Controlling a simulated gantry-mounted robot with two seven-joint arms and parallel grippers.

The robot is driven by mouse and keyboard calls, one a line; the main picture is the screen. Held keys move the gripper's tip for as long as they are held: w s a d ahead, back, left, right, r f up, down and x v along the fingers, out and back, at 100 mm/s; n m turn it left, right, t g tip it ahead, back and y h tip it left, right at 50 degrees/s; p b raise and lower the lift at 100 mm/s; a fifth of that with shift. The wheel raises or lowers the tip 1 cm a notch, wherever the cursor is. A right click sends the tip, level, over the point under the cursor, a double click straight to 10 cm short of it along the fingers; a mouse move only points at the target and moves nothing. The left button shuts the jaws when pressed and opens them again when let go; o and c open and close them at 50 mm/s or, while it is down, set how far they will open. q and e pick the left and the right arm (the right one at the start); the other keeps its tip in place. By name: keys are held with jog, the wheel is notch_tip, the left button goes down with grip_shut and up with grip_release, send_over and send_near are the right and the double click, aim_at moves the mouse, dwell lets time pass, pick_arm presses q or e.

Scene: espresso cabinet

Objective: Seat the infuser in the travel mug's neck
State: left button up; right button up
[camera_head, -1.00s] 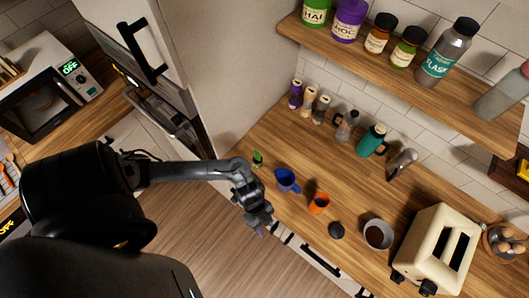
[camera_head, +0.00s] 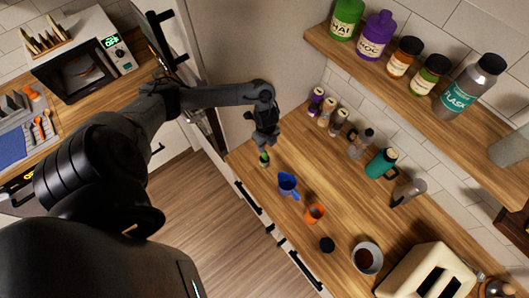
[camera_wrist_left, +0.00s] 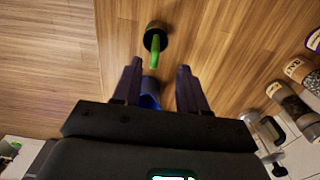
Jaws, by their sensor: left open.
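A small piece with a dark round body and an upright green stem (camera_head: 264,159) stands at the left end of the wooden counter; it may be the infuser. It also shows in the left wrist view (camera_wrist_left: 154,40). My left gripper (camera_head: 265,143) is open just above it, with the green stem's end near the gap between the fingertips (camera_wrist_left: 158,68). A teal mug with a dark top and handle (camera_head: 381,163), probably the travel mug, stands near the back wall. I cannot make out its neck. My right gripper is not in view.
A blue cup (camera_head: 287,184), an orange cup (camera_head: 314,214), a black round piece (camera_head: 327,244) and a grey bowl (camera_head: 367,259) stand along the counter's front. Several small jars (camera_head: 328,111) line the back, below a shelf (camera_head: 400,80). A cream toaster (camera_head: 425,272) is at right.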

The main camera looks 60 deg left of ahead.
aim_at(265, 158)
pick_arm(q)
jog(key=shift+f, duration=0.55)
jog(key=f+b, duration=0.3)
jog(key=f, duration=0.1)
jog(key=shift+s+d, duration=0.15)
jog(key=shift+s, duration=0.2)
jog(key=shift+f+b, duration=0.3)
jog(key=shift+b, duration=0.15)
jog(key=shift+c, duration=0.3)
grip_shut()
